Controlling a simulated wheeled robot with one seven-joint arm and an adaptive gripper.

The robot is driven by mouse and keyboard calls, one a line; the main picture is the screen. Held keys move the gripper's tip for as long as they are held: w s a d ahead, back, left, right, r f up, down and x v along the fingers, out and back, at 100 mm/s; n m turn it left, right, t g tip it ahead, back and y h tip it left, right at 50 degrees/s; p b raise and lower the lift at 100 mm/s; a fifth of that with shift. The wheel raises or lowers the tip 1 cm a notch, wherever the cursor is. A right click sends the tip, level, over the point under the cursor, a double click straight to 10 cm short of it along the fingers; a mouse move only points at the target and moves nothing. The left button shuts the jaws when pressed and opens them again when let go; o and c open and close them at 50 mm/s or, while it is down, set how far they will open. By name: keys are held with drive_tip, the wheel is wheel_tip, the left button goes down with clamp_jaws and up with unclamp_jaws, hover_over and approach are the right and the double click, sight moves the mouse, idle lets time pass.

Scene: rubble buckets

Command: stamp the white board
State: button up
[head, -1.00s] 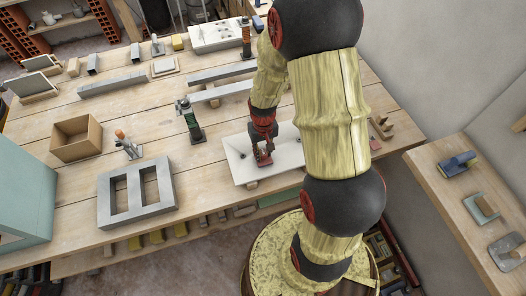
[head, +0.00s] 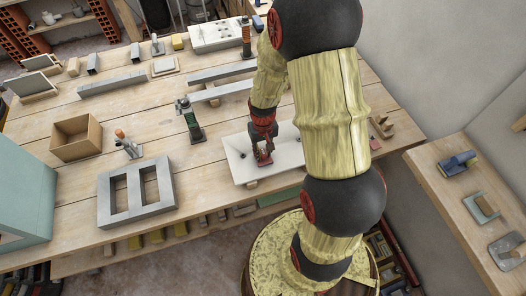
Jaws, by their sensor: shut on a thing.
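The white board (head: 286,160) lies on the near part of the wooden table, partly hidden behind my arm. A few small dark marks show on its face. My gripper (head: 264,156) is over the left part of the board, pointing down. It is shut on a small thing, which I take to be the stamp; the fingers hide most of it. It is low over the board, and I cannot tell whether the held thing touches the surface.
Left of the board are a grey two-opening block (head: 137,212), an orange-topped tool (head: 128,147), an open wooden box (head: 76,138) and a green upright tool (head: 191,122). Grey bars (head: 221,90) lie behind. A side bench (head: 455,200) with tools stands at right.

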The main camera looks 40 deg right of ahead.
drive_tip(key=shift+r+p, duration=2.7)
drive_tip(key=shift+r, duration=0.8)
drive_tip(key=o, duration=0.4)
drive_tip(key=shift+c, duration=1.3)
